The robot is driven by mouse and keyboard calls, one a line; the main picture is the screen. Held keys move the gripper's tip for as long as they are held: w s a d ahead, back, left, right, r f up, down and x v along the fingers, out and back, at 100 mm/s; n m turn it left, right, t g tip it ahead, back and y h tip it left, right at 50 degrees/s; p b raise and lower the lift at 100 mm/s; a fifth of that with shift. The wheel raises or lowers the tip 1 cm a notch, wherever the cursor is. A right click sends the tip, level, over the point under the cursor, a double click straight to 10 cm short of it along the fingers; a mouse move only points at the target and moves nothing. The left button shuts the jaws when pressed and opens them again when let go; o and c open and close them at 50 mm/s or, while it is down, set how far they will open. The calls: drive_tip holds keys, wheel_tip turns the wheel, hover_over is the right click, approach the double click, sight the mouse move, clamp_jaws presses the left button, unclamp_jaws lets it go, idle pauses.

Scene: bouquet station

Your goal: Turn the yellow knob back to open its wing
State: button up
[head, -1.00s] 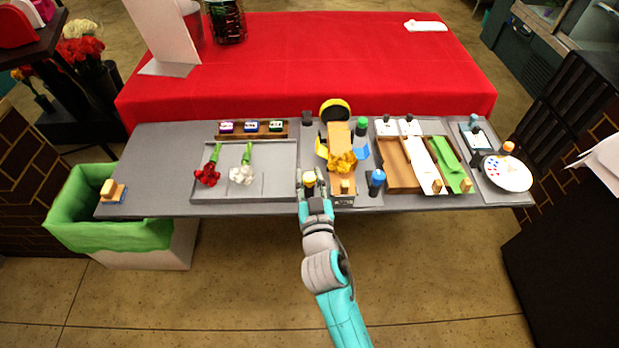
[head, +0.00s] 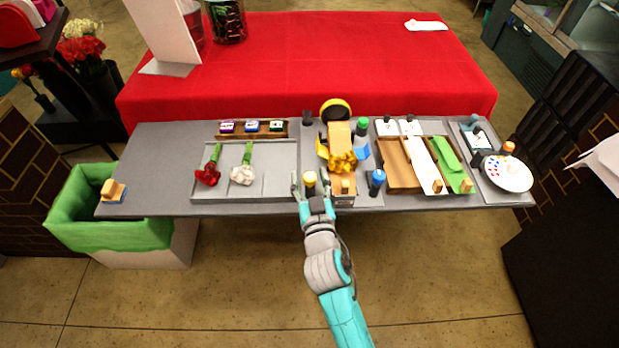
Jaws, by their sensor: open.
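The yellow knob (head: 310,178) stands at the front edge of the grey table, left of the wooden block. My gripper (head: 309,175) is open, with one finger on each side of the knob and a gap visible at both sides. A yellow wing (head: 321,149) shows at the left side of the wooden block (head: 339,134). A blue wing (head: 361,151) sticks out on the right side. A yellow flower (head: 343,162) lies on the block between them. The exact angle of the yellow wing is too small to tell.
A blue-topped knob (head: 377,178), a green one (head: 362,126) and a black one (head: 307,118) stand around the block. The grey tray (head: 272,185) with red and white flowers is at left.

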drive_tip(key=shift+s, duration=0.1)
drive_tip(key=v, duration=1.1)
drive_tip(key=shift+s, duration=0.4)
drive_tip(key=shift+d, duration=0.1)
drive_tip(key=w+m+h, duration=0.1)
drive_tip(key=w+h, duration=0.1)
drive_tip(key=w, duration=0.2)
drive_tip(key=w+a+m+h, duration=0.1)
drive_tip(key=w, duration=0.2)
drive_tip(key=w+a+m+h, duration=0.1)
drive_tip(key=w+m+h, duration=0.1)
drive_tip(key=w, duration=0.2)
drive_tip(key=shift+w+a+h, duration=0.25)
drive_tip(key=shift+w+h, duration=0.05)
drive_tip(key=shift+w, duration=0.05)
clamp_jaws()
